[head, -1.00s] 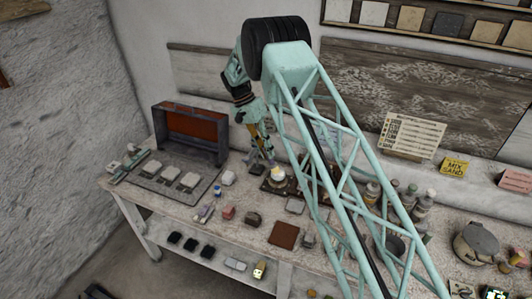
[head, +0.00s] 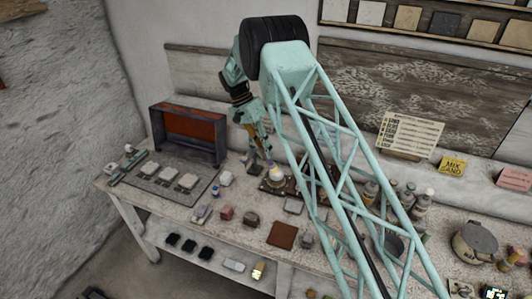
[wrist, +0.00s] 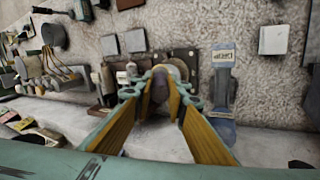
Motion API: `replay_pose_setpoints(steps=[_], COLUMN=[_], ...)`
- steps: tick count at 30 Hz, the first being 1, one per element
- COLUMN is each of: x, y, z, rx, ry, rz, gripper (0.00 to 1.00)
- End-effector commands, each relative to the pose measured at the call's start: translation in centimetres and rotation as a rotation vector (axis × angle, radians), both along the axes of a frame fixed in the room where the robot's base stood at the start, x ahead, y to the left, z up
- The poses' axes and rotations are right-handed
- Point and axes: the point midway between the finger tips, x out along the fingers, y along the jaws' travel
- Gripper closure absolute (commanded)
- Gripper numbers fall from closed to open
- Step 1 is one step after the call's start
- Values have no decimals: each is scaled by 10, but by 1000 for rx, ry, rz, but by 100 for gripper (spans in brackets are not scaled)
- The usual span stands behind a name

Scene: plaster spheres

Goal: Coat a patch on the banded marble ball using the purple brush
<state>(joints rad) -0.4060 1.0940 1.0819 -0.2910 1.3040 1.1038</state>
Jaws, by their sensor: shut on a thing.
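A pale ball (head: 277,173) sits on a dark base (head: 272,187) near the middle back of the bench. In the wrist view the ball (wrist: 178,68) is partly hidden behind my gripper; its bands cannot be made out. My gripper (head: 264,155) is just above and left of the ball, pointing down. In the wrist view my gripper (wrist: 160,84) has its yellow-orange fingers shut on a dark, purplish-brown handle (wrist: 159,92), which appears to be the purple brush. The brush tip is hidden, so I cannot tell whether it touches the ball.
An upright box with a red-brown panel (head: 190,133) stands at the back left, behind a grey tray with pale blocks (head: 145,181). A brown square tile (head: 282,235) lies in front. Bottles (head: 420,203) and a lidded pot (head: 474,242) stand right.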

Motion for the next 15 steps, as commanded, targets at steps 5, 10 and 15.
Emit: replay_pose_setpoints(steps=[5, 10, 15], x=[2, 3, 3], y=[7, 8, 8], z=[-1, -1, -1], rx=[1, 0, 1], ry=[-1, 0, -1], rz=[1, 0, 0], gripper=[100, 100, 100])
